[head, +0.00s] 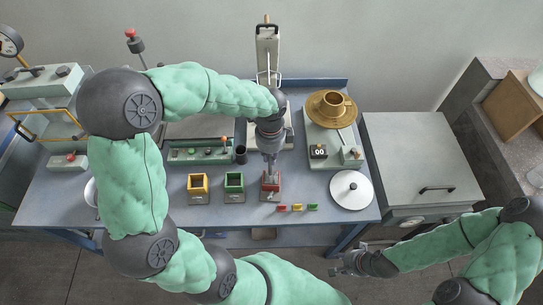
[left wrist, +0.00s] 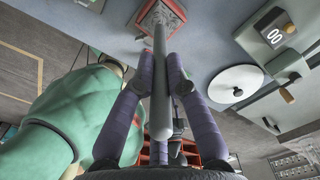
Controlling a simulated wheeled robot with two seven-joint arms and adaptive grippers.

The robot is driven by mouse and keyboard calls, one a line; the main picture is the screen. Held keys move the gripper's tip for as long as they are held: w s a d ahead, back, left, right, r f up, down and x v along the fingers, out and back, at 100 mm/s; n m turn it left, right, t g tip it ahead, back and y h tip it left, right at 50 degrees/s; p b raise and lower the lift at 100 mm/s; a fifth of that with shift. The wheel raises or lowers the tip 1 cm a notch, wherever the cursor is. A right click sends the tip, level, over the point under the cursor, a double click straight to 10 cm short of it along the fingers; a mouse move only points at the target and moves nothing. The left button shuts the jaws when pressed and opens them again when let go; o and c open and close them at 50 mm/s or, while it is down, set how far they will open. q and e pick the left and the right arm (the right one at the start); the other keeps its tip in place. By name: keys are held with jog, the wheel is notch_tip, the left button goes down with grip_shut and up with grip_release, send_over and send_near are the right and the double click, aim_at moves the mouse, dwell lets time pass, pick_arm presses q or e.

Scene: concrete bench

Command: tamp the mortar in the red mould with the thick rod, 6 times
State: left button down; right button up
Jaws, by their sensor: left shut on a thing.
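My left gripper (head: 270,165) is above the red mould (head: 270,194) at the front middle of the bench. It is shut on the thick rod (left wrist: 160,85), a grey rod held lengthwise between its two fingers in the left wrist view. The far end of the rod overlaps the grey mortar (left wrist: 165,14) inside the mould's red rim. Whether the tip touches the mortar or is just above it, I cannot tell. My right gripper (head: 348,265) is low, in front of the bench at the right, away from the mould. Its finger opening is too small to read.
A yellow mould (head: 198,196) and a green mould (head: 234,195) stand left of the red one. Small coloured tags (head: 297,207) lie to its right. A white round lid (head: 351,189) and a brass-coloured bowl (head: 331,104) are further right.

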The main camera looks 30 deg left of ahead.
pick_arm(q)
jog(key=f, duration=0.3)
jog(key=shift+a+f, duration=0.1)
jog(key=shift+a, duration=0.25)
jog(key=shift+w+d+f, duration=0.1)
jog(key=r, duration=0.3)
jog(key=shift+d+r, duration=0.2)
jog(key=shift+d, duration=0.15)
notch_tip(320, 180, up, 6)
jog(key=p, duration=0.5)
jog(key=shift+r+p, duration=0.1)
jog(key=shift+p, duration=0.25)
